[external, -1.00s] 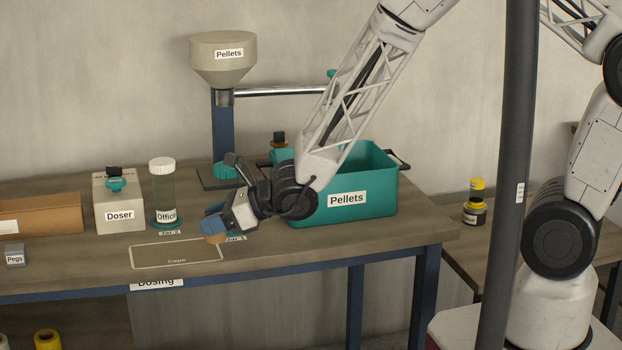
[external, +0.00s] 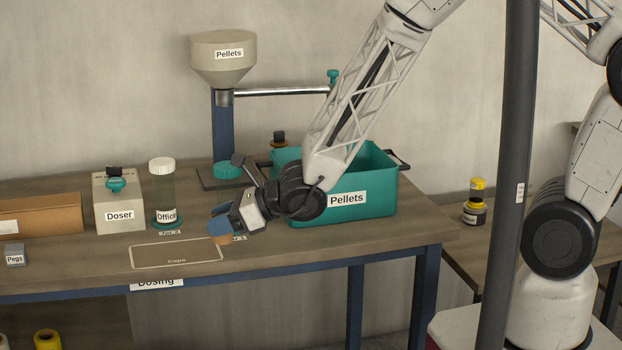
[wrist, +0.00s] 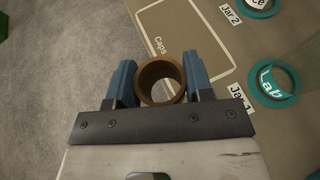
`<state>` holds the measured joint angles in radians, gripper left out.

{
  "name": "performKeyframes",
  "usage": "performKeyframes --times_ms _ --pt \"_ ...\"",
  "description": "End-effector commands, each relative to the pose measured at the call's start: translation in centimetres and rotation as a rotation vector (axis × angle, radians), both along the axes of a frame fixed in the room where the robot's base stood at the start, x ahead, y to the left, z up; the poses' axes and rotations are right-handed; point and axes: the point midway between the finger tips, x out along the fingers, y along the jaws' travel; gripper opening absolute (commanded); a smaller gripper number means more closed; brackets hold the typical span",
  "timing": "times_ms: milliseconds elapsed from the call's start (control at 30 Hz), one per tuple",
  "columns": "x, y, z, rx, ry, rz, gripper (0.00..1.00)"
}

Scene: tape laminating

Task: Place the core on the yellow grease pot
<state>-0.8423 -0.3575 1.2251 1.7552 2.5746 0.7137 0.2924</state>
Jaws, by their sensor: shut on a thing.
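The core is a brown, hollow ring (wrist: 160,67) between the two blue fingers of my gripper (wrist: 161,80) in the wrist view. My gripper (external: 219,226) is shut on it, and the core (external: 221,239) hangs above the front of the table, by the Caps area. A small dark pot with a label and yellow parts (external: 474,214) stands on the lower side table at the right; a yellow piece sits on top. It may be the yellow grease pot, but its label is too small to read.
A teal Pellets bin (external: 375,190) stands right behind my wrist. The Doser box (external: 119,203) and a white-capped jar (external: 162,186) stand to the left. A dark pole (external: 508,170) rises before the side table. The Caps area (external: 175,253) is bare.

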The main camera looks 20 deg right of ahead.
Motion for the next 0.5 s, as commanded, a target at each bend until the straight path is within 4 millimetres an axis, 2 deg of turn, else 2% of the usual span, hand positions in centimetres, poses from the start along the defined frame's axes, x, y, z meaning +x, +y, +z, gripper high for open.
performKeyframes --times_ms 333,500 --pt "0.0 0.0 0.2 0.001 0.000 0.000 0.25" --pt "0.1 0.1 1.6 0.003 -0.002 0.000 0.25"
